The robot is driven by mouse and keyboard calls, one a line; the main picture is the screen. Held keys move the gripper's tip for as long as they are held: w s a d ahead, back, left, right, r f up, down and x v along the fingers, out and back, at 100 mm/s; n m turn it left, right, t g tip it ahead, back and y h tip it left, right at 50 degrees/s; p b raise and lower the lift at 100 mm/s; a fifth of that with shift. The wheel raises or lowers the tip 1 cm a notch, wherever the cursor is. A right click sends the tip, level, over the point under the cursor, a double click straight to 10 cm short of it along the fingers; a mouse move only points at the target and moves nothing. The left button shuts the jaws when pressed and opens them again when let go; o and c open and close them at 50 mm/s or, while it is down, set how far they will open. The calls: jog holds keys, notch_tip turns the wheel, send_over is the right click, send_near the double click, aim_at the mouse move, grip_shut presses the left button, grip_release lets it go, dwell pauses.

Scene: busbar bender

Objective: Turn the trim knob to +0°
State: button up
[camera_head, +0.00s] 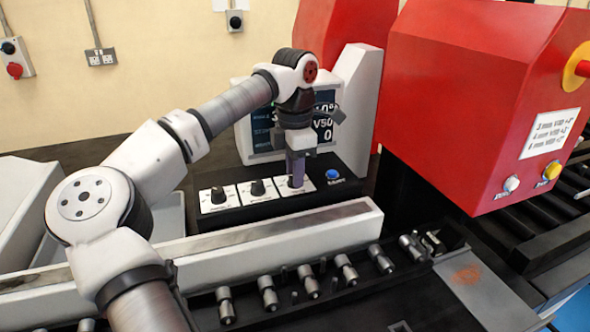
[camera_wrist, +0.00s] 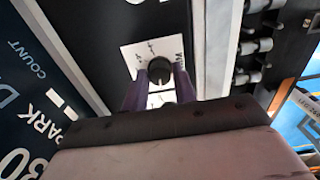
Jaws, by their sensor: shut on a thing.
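The control box (camera_head: 262,211) carries a row of three black knobs on white plates, with a blue button (camera_head: 333,174) at its right end. My gripper (camera_head: 297,183) points down at the right-hand knob and hides most of it in the head view. In the wrist view the black knob (camera_wrist: 159,70) lies between the purple fingertips of my gripper (camera_wrist: 160,78), which are shut on it. Its white plate (camera_wrist: 136,56) has small marks too blurred to read, so I cannot tell the knob's setting. No trim label is legible.
The left knob (camera_head: 218,195) and middle knob (camera_head: 257,188) stand close beside my gripper. A display (camera_head: 262,134) rises behind, partly covered by my arm. A pale rail (camera_head: 270,239) and several metal pins lie in front. A red machine housing (camera_head: 470,95) stands at right.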

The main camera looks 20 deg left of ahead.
jog(key=o, duration=1)
jog(key=shift+c, duration=0.2)
notch_tip(320, 180, up, 14)
jog(key=b, duration=0.1)
jog(key=shift+f, duration=0.1)
